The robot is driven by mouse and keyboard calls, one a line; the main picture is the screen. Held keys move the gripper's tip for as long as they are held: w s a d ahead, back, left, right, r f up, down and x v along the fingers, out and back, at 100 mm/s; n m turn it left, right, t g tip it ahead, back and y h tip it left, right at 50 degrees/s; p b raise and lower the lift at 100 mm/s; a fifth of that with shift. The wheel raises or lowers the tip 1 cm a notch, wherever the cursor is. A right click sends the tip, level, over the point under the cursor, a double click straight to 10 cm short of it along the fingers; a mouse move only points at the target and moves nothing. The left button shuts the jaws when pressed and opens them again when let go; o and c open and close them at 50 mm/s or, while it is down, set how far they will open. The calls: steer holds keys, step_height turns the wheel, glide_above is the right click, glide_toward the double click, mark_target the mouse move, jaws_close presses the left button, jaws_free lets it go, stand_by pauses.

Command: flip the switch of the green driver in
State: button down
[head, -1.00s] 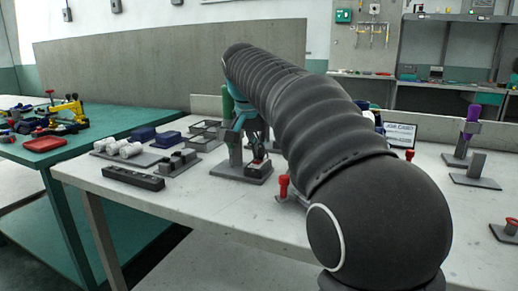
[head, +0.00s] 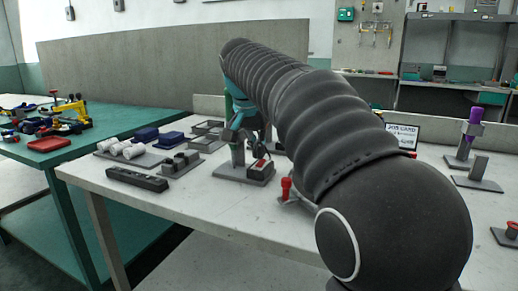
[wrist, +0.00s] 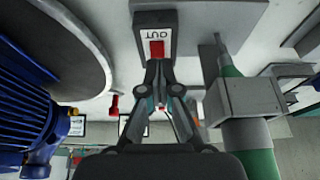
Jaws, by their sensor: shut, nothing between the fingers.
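The green driver (head: 229,103) stands in a grey holder on the white bench in the head view, partly behind my arm. In the wrist view the driver (wrist: 258,162) is at the right, held in a grey block with its tip pointing to a grey plate. Beside it is a dark switch box (head: 260,172) with a red switch (wrist: 157,48) and a white label reading OUT. My gripper (wrist: 160,68) is shut and empty, its fingertips just at the near edge of the red switch. I cannot tell whether they touch it.
A blue ribbed motor (wrist: 25,115) lies at the left of the wrist view, near a large dark round part. A red-topped piece (head: 286,188) stands right of the switch box. Grey trays (head: 205,142) and a black strip (head: 137,179) lie to the left.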

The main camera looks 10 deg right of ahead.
steer(key=p+v, duration=0.2)
steer(key=v, duration=1)
steer(key=shift+r+p, duration=0.35)
steer(key=shift+r, duration=0.1)
steer(key=n, duration=0.2)
glide_above(257, 163)
steer(key=f, duration=0.2)
steer(key=r+n, duration=0.1)
steer(key=n, duration=0.4)
steer(key=n+g, duration=0.1)
steer(key=n, duration=0.4)
steer(key=s+r+n+y, duration=0.1)
steer(key=n, duration=0.5)
steer(key=shift+s+a+r+g, duration=0.1)
steer(key=shift+a+r+g, duration=0.05)
steer(key=shift+r+g, duration=0.2)
